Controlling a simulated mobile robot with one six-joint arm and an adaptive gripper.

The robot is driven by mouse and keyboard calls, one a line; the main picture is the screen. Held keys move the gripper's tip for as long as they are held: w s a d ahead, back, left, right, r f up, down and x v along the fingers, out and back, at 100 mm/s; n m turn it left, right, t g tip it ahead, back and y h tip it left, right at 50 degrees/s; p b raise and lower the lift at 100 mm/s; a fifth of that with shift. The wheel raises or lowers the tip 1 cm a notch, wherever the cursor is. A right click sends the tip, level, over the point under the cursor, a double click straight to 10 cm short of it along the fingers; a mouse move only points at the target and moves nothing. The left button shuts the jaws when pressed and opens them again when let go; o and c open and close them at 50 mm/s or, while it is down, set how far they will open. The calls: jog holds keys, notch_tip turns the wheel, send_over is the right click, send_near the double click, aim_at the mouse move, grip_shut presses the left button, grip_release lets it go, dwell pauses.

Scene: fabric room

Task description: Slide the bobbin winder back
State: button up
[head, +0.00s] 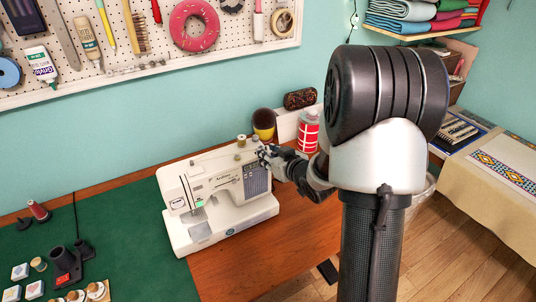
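The white sewing machine (222,200) stands on the wooden table at the edge of the green mat. Small spools or knobs (241,141) stand on its top, near the right end. The bobbin winder is too small to make out among the parts there. My gripper (263,154) is at the top right of the machine, close to these parts. I cannot tell whether it touches them. My arm reaches in from the right and hides part of what lies behind it. The fingers are too small and dark to show whether they are open or shut.
A red-and-white bottle (308,132) and a dark round container (264,125) stand behind my gripper. The green mat (125,225) holds small items at left. Bare wood (265,258) lies in front of the machine. A pegboard (140,35) hangs above.

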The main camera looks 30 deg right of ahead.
grip_shut()
dwell(0.6)
